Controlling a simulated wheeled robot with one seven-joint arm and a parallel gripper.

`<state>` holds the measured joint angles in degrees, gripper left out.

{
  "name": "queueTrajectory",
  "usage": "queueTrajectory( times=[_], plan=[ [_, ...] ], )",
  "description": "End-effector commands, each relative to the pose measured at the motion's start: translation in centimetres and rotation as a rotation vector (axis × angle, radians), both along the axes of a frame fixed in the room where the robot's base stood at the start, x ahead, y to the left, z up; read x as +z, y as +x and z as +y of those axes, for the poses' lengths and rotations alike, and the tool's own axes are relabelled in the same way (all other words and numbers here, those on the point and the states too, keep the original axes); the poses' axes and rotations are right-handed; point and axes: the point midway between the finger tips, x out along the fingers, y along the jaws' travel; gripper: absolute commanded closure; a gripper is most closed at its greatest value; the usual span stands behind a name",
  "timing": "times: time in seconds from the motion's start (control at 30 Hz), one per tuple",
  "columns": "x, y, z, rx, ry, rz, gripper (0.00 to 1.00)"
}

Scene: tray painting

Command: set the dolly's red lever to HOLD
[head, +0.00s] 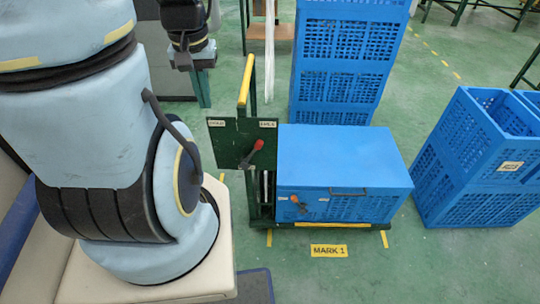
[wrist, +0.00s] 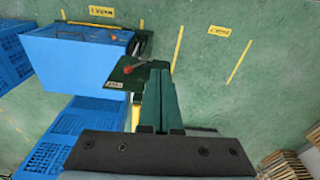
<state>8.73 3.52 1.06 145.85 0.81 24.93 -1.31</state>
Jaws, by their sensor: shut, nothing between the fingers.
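The dolly's red lever (head: 257,146) is on a dark green plate (head: 226,144) at the dolly's handle end. Its red knob leans up and right, towards the right-hand label (head: 267,124); another label (head: 216,123) is at the plate's upper left. The lettering is too small to read surely. In the wrist view the red lever (wrist: 128,69) shows just left of my gripper's tips, apart from them in the picture. My gripper (wrist: 159,70) is shut and empty, its green fingers covering part of the plate. In the head view my gripper (head: 184,62) hangs above and left of the plate.
A blue lidded crate (head: 345,155) with an orange-handled latch sits on the dolly, beside its yellow-topped handle (head: 246,80). Stacked blue crates (head: 345,60) stand behind, more (head: 480,160) at right. A yellow "MARK 1" floor label (head: 328,251) lies in front, with clear floor around it.

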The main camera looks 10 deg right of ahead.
Motion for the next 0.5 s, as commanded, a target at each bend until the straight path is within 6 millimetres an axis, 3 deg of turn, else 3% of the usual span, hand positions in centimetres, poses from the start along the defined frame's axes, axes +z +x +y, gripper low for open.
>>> queueTrajectory(
  times=[0.03,0.2,0.5],
  plan=[
    [-2.6,-0.2,-0.6,-0.025,0.014,0.037,1.00],
    [-11.5,-1.1,-2.5,-0.131,0.130,0.195,1.00],
    [-26.3,-2.2,-3.2,-0.343,0.549,0.373,1.00]
  ],
)
